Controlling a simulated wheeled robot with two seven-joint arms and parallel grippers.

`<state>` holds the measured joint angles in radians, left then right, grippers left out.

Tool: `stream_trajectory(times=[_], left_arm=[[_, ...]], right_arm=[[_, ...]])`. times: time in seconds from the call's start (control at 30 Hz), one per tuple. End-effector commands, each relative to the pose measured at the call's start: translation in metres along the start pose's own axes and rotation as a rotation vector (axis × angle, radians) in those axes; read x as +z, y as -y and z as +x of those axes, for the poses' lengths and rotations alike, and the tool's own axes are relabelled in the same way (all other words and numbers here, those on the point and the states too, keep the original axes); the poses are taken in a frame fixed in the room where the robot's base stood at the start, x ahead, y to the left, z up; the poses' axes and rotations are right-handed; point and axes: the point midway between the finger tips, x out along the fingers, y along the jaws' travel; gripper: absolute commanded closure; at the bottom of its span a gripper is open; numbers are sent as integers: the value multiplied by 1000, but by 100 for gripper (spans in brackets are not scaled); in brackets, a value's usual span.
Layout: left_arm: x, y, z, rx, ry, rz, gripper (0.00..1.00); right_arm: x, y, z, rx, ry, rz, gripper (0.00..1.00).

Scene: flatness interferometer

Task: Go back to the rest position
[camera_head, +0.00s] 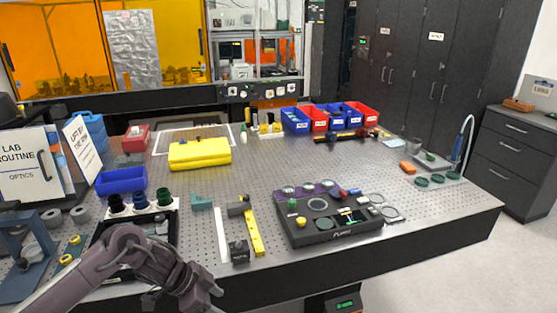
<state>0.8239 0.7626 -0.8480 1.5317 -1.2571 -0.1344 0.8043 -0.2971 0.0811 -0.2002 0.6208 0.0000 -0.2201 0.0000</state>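My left arm comes in from the lower left, and its gripper (207,296) is at the bottom edge, in front of the table's near edge. The fingertips are small and partly cut off, so I cannot tell whether they are open or shut. I see nothing clearly held in them. My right gripper is not in view. The perforated optical table (330,168) spreads in front of me. A dark tray of round optics (335,222) lies on its near right part.
A black tray (100,238) lies partly behind my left arm. A yellow ruler (252,232) and a yellow case (200,153) lie on the table. A blue bin (121,181) stands left, and several blue and red bins stand at the back. Bare table shows in the middle.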

Motion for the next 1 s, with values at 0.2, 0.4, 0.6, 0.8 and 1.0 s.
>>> stream_trajectory(times=[0.2, 0.4, 0.6, 0.8, 1.0], left_arm=[[9, 10, 64, -29, -132, -106, 45], [68, 13, 156, -126, -228, -317, 45], [182, -29, 245, -256, -171, -561, 45], [295, -116, 300, -334, -11, -742, 45], [391, -230, 326, -366, 192, -872, 45]], right_arm=[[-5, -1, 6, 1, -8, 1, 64], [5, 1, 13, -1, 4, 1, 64], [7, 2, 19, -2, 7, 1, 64], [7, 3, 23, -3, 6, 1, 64], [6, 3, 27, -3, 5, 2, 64]])
